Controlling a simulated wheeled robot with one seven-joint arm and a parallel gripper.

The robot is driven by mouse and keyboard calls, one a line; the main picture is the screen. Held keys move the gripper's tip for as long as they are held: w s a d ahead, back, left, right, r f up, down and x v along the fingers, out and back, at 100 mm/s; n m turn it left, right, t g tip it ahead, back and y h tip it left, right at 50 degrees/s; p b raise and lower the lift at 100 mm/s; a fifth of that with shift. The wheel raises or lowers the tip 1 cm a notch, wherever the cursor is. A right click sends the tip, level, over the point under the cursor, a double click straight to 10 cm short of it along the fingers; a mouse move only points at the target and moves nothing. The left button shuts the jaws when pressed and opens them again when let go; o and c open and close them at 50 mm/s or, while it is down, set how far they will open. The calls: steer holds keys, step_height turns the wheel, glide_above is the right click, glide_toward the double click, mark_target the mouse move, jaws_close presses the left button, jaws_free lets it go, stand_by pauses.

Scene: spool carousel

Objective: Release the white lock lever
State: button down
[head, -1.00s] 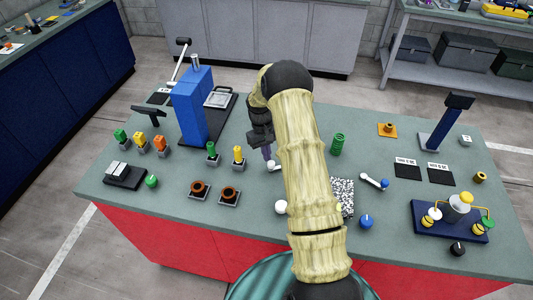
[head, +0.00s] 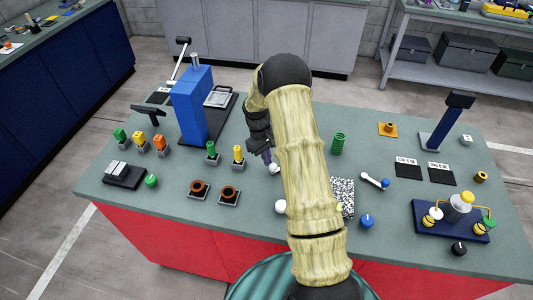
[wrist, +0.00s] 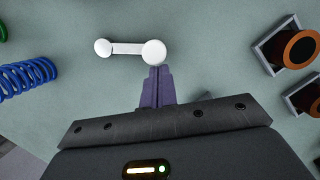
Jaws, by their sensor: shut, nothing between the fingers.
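The white lever (wrist: 128,49) lies over the grey-green bench top in the wrist view, with a large round end and a smaller round knob to the left joined by a short bar. In the head view, the white lever (head: 274,168) is partly hidden by my arm. My gripper (wrist: 160,70) is shut and empty, its purple fingers together at the lower edge of the large round end. I cannot tell whether they touch it. In the head view my gripper (head: 267,158) points down beside the lever.
Two orange-brown spools (wrist: 301,48) stand right in the wrist view, and a blue spring (wrist: 28,78) lies left. In the head view, a blue press (head: 190,105) stands left beyond my gripper, and a green spring (head: 338,143) stands right of my arm.

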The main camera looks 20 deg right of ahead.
steer(key=s+n+h, duration=0.1)
steer(key=s+n, duration=0.2)
steer(key=n, duration=0.1)
steer(key=shift+s+n+t+b, duration=0.3)
steer(key=shift+s, duration=0.05)
steer(key=s+n, duration=0.1)
steer(key=n, duration=0.1)
steer(key=s+d+n, duration=0.1)
steer(key=shift+s+n+t+h, duration=0.3)
steer(key=shift+s+n+t, duration=0.1)
steer(key=shift+s+d+n, duration=0.3)
steer(key=shift+n, duration=0.2)
steer(key=shift+w, duration=0.1)
steer(key=a, duration=0.1)
steer(key=w+a, duration=0.1)
steer(key=a, duration=0.2)
steer(key=shift+w, duration=0.3)
steer(key=s+b+v, duration=0.1)
steer(key=v, duration=0.8)
steer(key=shift+w+r+b, duration=0.3)
steer(key=shift+w+r, duration=0.15)
steer(key=shift+r, duration=0.05)
steer(key=shift+w, duration=0.1)
